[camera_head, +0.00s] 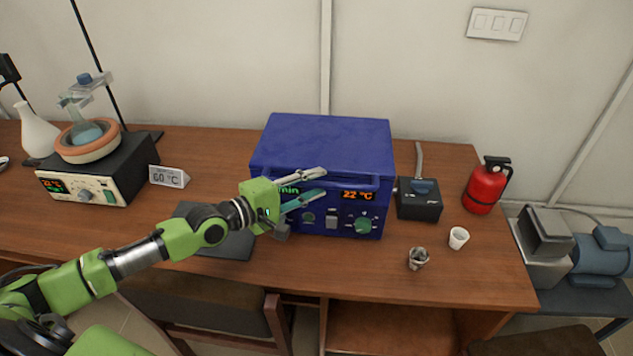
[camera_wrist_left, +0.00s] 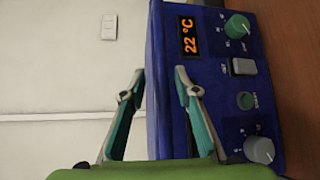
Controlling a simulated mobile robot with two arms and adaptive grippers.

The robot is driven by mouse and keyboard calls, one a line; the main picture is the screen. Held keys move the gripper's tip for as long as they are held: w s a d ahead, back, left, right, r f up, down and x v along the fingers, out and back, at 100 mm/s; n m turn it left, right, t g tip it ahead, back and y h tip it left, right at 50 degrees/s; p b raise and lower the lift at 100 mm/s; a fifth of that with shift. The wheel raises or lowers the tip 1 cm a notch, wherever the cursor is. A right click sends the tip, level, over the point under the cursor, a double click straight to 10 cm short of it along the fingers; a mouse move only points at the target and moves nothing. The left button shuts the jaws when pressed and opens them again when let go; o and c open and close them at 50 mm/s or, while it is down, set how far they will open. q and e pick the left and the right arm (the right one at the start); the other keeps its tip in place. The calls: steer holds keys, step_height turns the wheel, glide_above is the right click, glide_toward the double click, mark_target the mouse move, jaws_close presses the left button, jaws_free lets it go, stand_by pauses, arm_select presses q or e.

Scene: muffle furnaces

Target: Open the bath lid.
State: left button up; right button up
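The blue bath (camera_head: 325,140) stands on the wooden bench with its flat top level; the lid looks closed. Its front panel carries an orange 22 °C display (camera_head: 357,195), a green knob (camera_head: 362,225) and other controls. A bar-like edge or handle runs along the upper front, partly hidden by my fingers. My left gripper (camera_head: 322,182) is open at the upper front of the bath, fingers pointing right. In the left wrist view, the fingers (camera_wrist_left: 160,74) stand apart with the bath's top edge (camera_wrist_left: 154,110) between them; I cannot tell whether they touch it. My right gripper is not in view.
A black box (camera_head: 419,205), white cup (camera_head: 458,238), small metal cup (camera_head: 418,259) and red extinguisher-like bottle (camera_head: 486,185) stand right of the bath. A heater with flask (camera_head: 85,170) and a 60 °C sign (camera_head: 169,176) stand left. A dark flat pad (camera_head: 225,245) lies under my left arm.

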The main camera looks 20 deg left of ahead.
arm_select(q)
steer(key=shift+w+d+f, duration=0.1)
steer(key=shift+w+d, duration=0.2)
steer(key=shift+w, duration=0.1)
jaws_close()
